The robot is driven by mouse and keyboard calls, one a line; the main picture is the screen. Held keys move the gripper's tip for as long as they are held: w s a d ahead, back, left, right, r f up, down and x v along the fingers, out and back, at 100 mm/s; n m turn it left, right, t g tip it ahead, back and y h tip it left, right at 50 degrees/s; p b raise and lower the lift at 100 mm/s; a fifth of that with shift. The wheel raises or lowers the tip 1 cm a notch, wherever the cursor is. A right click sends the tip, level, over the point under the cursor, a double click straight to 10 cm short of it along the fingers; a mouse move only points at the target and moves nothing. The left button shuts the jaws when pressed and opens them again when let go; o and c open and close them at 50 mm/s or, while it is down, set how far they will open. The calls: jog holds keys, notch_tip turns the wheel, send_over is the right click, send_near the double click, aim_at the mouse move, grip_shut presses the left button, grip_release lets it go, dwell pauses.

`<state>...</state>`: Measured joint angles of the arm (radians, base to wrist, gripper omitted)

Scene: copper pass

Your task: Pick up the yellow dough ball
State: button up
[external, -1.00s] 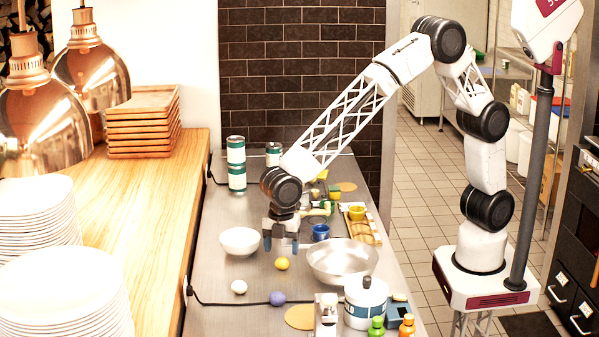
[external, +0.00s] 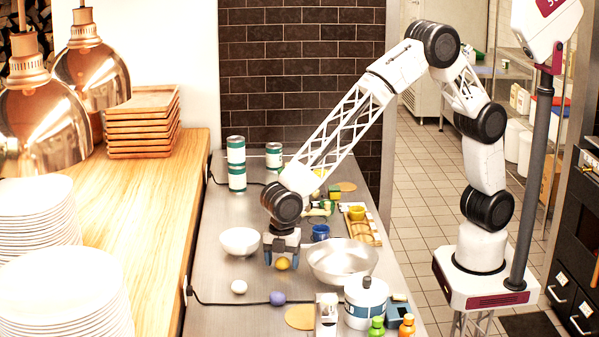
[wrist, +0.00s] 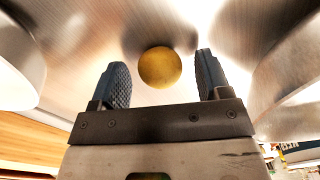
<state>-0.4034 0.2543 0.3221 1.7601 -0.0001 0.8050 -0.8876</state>
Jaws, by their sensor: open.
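The yellow dough ball (external: 282,264) rests on the steel counter between the white bowl and the metal bowl. My gripper (external: 281,263) is low over the counter, its fingers pointing down at the ball. In the wrist view the ball (wrist: 160,67) shows between and just beyond the two blue-grey fingertips (wrist: 158,75). The fingers are apart, with a gap on both sides of the ball. I cannot tell from the external view how far down around the ball the fingers reach.
A white bowl (external: 240,241) stands left of the gripper and a metal bowl (external: 322,272) close on its right. A white ball (external: 239,287) and a purple ball (external: 277,298) lie nearer the camera. A white pot (external: 352,311) stands to the right.

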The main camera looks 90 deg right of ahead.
aim_at(282, 258)
jog(key=c, duration=1)
jog(key=shift+r, duration=0.1)
jog(key=shift+r, duration=4.95)
